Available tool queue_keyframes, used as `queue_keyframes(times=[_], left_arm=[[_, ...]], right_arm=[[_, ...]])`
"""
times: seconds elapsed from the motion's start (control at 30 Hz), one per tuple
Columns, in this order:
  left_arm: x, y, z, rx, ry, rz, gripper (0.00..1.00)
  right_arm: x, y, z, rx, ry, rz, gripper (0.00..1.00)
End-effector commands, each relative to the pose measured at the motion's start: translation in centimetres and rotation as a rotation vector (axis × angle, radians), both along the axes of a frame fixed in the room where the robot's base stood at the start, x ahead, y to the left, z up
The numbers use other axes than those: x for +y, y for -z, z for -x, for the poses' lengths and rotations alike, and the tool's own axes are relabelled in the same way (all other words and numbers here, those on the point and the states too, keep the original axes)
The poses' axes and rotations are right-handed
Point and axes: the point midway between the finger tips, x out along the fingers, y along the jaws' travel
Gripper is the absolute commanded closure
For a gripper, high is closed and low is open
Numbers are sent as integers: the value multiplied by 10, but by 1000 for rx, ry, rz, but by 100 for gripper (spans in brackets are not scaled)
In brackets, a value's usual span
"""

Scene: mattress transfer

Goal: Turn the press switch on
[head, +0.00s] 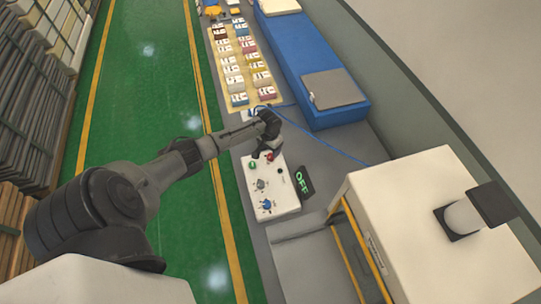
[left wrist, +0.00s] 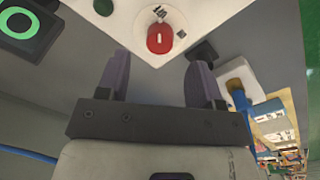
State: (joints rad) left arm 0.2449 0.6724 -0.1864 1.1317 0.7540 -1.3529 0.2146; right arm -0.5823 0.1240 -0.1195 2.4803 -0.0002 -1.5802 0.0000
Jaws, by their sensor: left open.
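A white control box (head: 284,205) stands on the grey floor with a green button (head: 253,165), knobs and a blue-based control (head: 266,204) on its top. A dark display (head: 304,182) beside it reads OFF in green. My left gripper (head: 271,152) is at the far end of the box, partly hidden by its own wrist. In the left wrist view a red switch (left wrist: 160,38) on a round white base lies just beyond the open, empty fingers of the left gripper (left wrist: 158,75); I see no contact. My right gripper is not in view.
A cream machine (head: 430,240) with a yellow frame stands at the right. A blue mattress-like block (head: 305,65) and a mat of small packets (head: 231,82) lie beyond the box. A blue cable (head: 325,145) crosses the floor. The green lane (head: 150,60) is clear.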

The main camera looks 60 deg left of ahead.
Motion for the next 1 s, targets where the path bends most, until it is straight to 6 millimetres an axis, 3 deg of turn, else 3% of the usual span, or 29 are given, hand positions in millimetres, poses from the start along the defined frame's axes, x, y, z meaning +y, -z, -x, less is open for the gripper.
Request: queue_keyframes(times=[0.2,0.4,0.83,1.0], left_arm=[[-2,34,-1,1,-1,1,40],[-2,49,-2,-1,0,1,40],[-2,55,-1,-1,1,0,40],[-2,55,-1,-1,1,0,55]], right_arm=[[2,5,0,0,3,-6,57],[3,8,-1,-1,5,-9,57],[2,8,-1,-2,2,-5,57],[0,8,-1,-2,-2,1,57]])
